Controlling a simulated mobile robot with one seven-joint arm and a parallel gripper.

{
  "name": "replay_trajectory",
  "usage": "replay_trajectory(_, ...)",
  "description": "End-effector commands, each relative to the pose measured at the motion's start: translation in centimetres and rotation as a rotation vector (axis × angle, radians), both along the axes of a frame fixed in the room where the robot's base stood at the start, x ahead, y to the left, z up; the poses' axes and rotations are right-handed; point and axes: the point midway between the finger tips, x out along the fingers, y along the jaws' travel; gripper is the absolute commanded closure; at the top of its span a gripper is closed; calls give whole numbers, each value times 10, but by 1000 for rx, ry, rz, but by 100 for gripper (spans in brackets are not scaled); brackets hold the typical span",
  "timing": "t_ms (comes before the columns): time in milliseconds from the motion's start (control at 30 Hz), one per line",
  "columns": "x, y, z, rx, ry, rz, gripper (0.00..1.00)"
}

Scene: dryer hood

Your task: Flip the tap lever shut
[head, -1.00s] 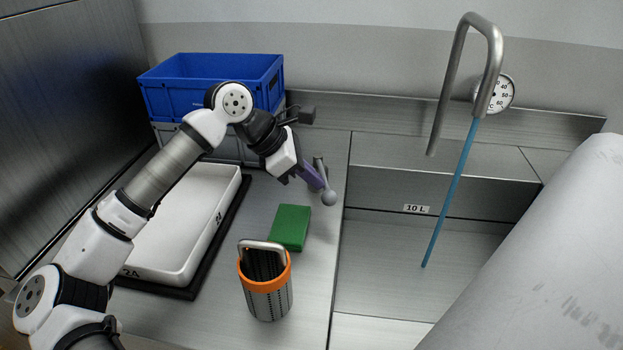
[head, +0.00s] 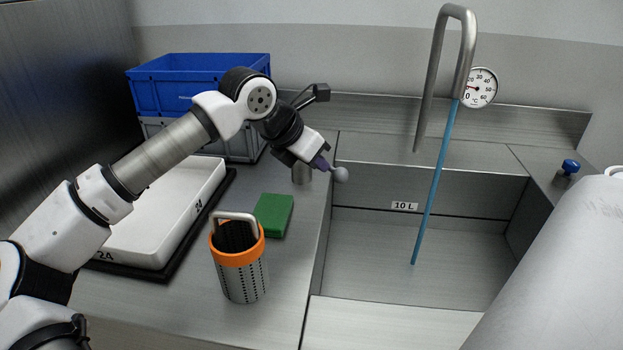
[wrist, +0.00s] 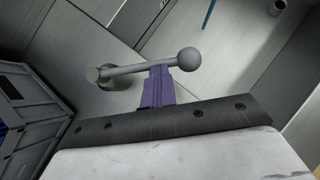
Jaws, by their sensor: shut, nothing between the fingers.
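The tap lever (wrist: 140,67) is a grey rod with a ball at its free end (head: 341,175), on a round post (head: 301,174) left of the sink. In the head view the ball lies to the right of the post, at the sink's left edge. My gripper (wrist: 159,75) is shut and empty, its purple fingers right against or very near the rod, close to the ball; contact cannot be told. In the head view my gripper (head: 320,164) hides part of the rod. A blue stream (head: 437,180) runs from the bent metal spout (head: 467,50) into the sink (head: 410,235).
A green block (head: 273,215) and an orange-rimmed perforated basket (head: 240,275) stand on the counter. A white tray (head: 150,225) and stacked crates, blue on top (head: 200,95), are at the left. A dial gauge (head: 481,88) is behind the spout. A large pale cylinder (head: 570,260) fills the lower right.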

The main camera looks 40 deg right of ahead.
Motion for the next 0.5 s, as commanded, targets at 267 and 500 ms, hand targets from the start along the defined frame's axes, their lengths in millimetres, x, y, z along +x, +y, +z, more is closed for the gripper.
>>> replay_trajectory(267,-6,-26,-2,2,2,-11,100)
replay_trajectory(500,-7,-46,-1,2,5,-13,100)
